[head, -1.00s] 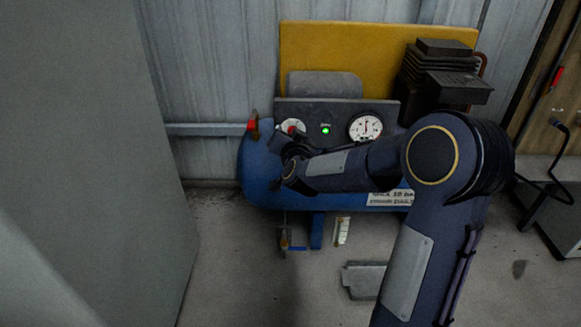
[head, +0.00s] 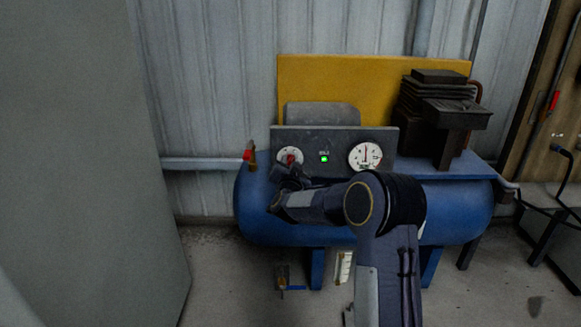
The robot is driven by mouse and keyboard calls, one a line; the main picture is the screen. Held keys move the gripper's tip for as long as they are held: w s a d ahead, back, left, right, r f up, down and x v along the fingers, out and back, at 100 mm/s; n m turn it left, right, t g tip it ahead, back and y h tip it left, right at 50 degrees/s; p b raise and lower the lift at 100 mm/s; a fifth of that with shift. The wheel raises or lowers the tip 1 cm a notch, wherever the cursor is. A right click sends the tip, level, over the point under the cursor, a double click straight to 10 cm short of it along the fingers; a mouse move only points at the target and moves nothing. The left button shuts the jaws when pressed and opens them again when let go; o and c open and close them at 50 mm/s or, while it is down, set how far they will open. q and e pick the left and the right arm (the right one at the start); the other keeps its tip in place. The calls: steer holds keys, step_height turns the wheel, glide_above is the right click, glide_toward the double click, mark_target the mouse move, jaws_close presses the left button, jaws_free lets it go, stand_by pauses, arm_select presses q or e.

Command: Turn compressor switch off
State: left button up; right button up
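The compressor has a blue tank (head: 455,205) and a dark control panel (head: 338,140). On the panel's left is the switch, a red knob on a round pale dial (head: 290,156). A green light (head: 324,159) glows beside it. My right gripper (head: 287,174) is just below and in front of the knob. Its fingers are dark, small and partly hidden by my wrist. I cannot tell whether they touch the knob, or are open or shut. My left gripper is out of view.
A white gauge (head: 364,157) sits on the panel's right. A red-handled valve (head: 248,155) stands at the tank's left end. The dark motor block (head: 441,112) is at the right. A large grey panel (head: 85,130) fills the left side.

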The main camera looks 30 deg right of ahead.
jaws_close()
stand_by(0.3)
steer(key=shift+r+n+p, duration=0.2)
steer(key=shift+n+p, duration=0.4)
steer(key=shift+p, duration=0.15)
steer(key=n+p, duration=0.2)
steer(key=n, duration=0.1)
steer(key=shift+a+r+p, duration=0.1)
steer(key=shift+p, duration=0.2)
steer(key=n+p, duration=0.2)
steer(key=n, duration=0.1)
steer(key=shift+w+n, duration=0.1)
steer(key=shift+n, duration=0.3)
steer(key=shift+n+p, duration=1)
steer(key=shift+n, duration=0.9)
steer(key=shift+f, duration=0.2)
